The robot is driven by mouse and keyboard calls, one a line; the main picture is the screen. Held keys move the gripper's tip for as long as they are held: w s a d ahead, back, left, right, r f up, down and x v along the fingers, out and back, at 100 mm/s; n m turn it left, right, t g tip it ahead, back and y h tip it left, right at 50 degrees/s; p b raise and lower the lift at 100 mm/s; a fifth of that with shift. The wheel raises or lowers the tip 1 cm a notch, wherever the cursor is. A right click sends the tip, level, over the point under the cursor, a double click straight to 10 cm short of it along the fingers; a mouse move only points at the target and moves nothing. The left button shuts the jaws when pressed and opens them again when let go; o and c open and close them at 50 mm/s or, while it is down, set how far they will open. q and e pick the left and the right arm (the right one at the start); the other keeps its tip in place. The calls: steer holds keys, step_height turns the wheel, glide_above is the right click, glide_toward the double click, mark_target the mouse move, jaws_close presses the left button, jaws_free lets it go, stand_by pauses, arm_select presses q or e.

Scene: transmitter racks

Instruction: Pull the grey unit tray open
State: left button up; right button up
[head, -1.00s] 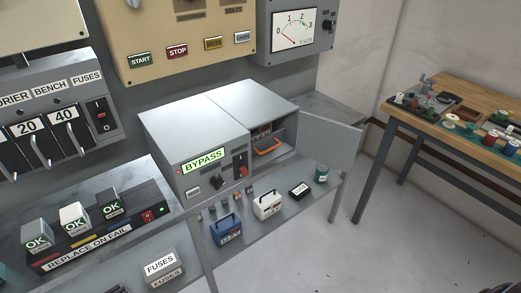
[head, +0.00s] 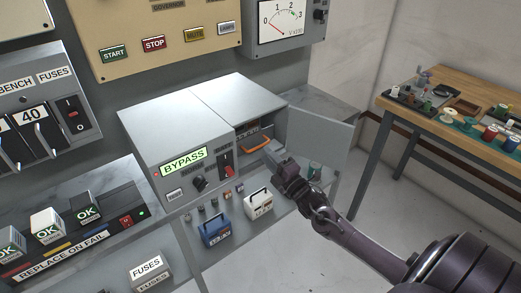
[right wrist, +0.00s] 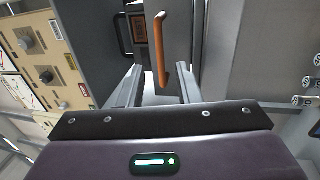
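The grey unit tray sits in the open right-hand bay of the grey cabinet (head: 190,120). Its orange handle (head: 259,146) shows at the front of the bay, and it stands upright in the right wrist view (right wrist: 160,50). My right gripper (head: 277,157) is just in front of the handle. In the right wrist view its two fingers (right wrist: 158,80) are apart, with the handle's lower end between them in the picture. I see no contact, and the exact depth is unclear. The gripper hides part of the bay. My left gripper is not in view.
The bay's door (head: 320,140) stands open to the right, close to my right arm. A blue case (head: 215,231) and a white case (head: 258,204) stand on the shelf below. A wooden table (head: 465,135) with spools is at the right.

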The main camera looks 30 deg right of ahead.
steer(key=shift+x, duration=1.95)
steer(key=shift+f, duration=0.1)
jaws_close()
